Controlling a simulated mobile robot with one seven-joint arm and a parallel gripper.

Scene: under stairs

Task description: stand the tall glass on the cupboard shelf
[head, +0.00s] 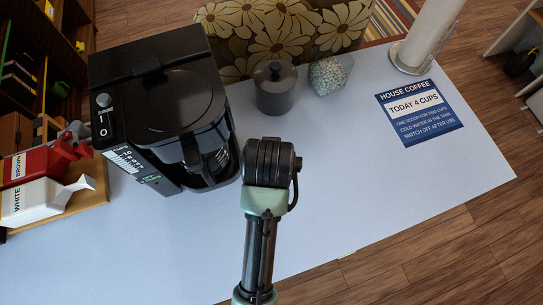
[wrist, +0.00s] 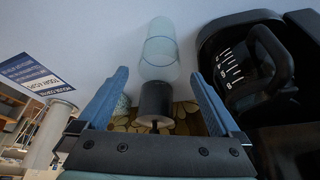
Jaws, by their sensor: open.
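The tall glass (wrist: 160,50) shows in the wrist view as a pale, see-through cylinder on the white table. It lies ahead of my gripper (wrist: 158,74), roughly in line with the gap between the two blue fingers. The fingers are spread apart and hold nothing. In the head view my arm reaches over the table; the fingertips and the glass are hidden there. Wooden shelves (head: 37,90) stand at the left edge of the head view, and a pale shelf unit (head: 513,32) at the right. I cannot tell which is the cupboard.
A black coffee maker (head: 165,100) stands left of my arm. A grey lidded canister (head: 275,92) and a speckled faceted object (head: 328,75) stand at the back. Red and white packs (head: 45,165) lie left. A blue sign (head: 418,115) and paper roll (head: 430,38) are right. The table's front right is clear.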

